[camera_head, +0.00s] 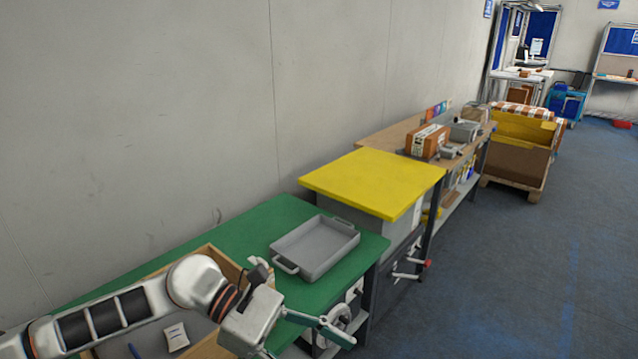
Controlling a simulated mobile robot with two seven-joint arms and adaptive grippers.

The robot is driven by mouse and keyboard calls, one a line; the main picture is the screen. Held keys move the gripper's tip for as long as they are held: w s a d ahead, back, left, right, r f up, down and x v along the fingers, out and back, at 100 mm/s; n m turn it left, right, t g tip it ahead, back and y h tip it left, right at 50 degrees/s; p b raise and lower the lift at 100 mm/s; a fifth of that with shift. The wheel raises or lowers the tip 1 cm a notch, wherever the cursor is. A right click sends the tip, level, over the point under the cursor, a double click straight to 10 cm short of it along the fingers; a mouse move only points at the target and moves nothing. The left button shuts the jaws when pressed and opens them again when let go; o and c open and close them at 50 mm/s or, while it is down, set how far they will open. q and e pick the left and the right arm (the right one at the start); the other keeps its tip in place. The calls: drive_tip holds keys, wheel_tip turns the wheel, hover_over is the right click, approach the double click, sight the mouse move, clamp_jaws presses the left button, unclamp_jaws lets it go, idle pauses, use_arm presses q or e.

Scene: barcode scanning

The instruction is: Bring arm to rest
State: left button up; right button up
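My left arm comes in from the lower left, over the near end of the green table (235,232). Its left gripper (318,344) is at the bottom of the view, beside the table's front edge. One teal finger stretches out to the right with nothing touching its tip. Only a bit of the other finger shows at the bottom edge, well apart, so the gripper looks open. I see nothing held, though part of it is cut off. My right gripper is not in view.
A grey tray (318,246) sits on the green table. An open wooden box (203,251) is partly behind my arm. Beyond are a yellow-topped stand (375,178), a wooden bench with an orange-brown box (428,141), and a large crate (516,158).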

use_arm(q)
drive_tip(key=w+d+r+n+t+h, duration=0.4)
drive_tip(key=n+t+h, duration=0.45)
drive_tip(key=n, duration=0.85)
drive_tip(key=w+a+f+n+t+y, duration=0.4)
drive_tip(key=a+f+n+t, duration=0.15)
drive_tip(key=n, duration=0.45)
drive_tip(key=w+a+f+n+t+y, duration=0.4)
drive_tip(key=a+f+n+t+y, duration=0.15)
drive_tip(key=n, duration=0.45)
drive_tip(key=s+a+f+n+y, duration=0.25)
drive_tip(key=a+f+n, duration=0.2)
drive_tip(key=f, duration=0.25)
drive_tip(key=s+a+f+n+y, duration=0.2)
drive_tip(key=a+f+n+y, duration=0.2)
drive_tip(key=f+n, duration=0.15)
drive_tip(key=s+a+f+n+g+y, duration=0.2)
drive_tip(key=s+a+f+n, duration=0.1)
drive_tip(key=s+f, duration=0.3)
drive_tip(key=s+a+f+n+g+y, duration=0.1)
drive_tip(key=s+a+f+n, duration=0.3)
drive_tip(key=f, duration=0.5)
drive_tip(key=s+a+g, duration=0.1)
drive_tip(key=s, duration=0.1)
drive_tip(key=shift+s+a+y, duration=0.25)
drive_tip(key=shift+s+y, duration=0.1)
drive_tip(key=shift+g, duration=0.25)
